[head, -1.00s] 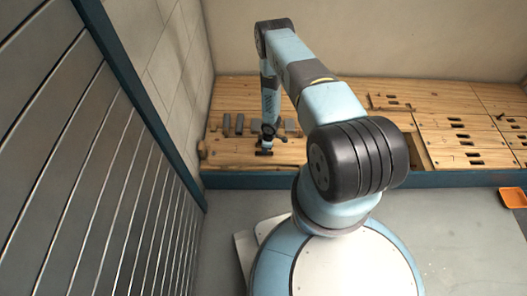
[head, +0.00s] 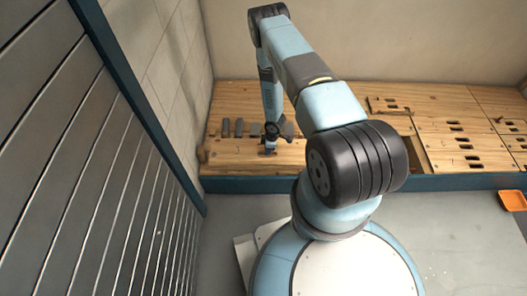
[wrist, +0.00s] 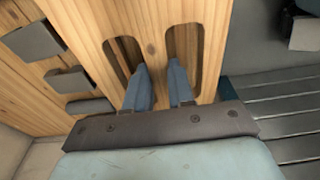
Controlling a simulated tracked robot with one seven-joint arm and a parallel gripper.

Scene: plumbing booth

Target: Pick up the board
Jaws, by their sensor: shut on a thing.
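The board is a light wooden panel (wrist: 196,22) with two long rounded slots and a dark knot between them. It fills the upper middle of the wrist view. My gripper (wrist: 158,72) is shut on the board, with one blue finger at each slot and the strip of wood between them. The fingertips are partly hidden in the slots. In the head view my gripper (head: 270,148) is over the left part of the wooden deck (head: 235,160). There the board cannot be told clearly from the deck, and I cannot tell whether it is lifted.
Several grey blocks (head: 239,127) stand on the deck left of my gripper, and they also show in the wrist view (wrist: 68,80). Slotted panels (head: 462,140) lie at the right. An orange tray (head: 513,200) is on the floor. A slatted metal wall (head: 70,170) bounds the left.

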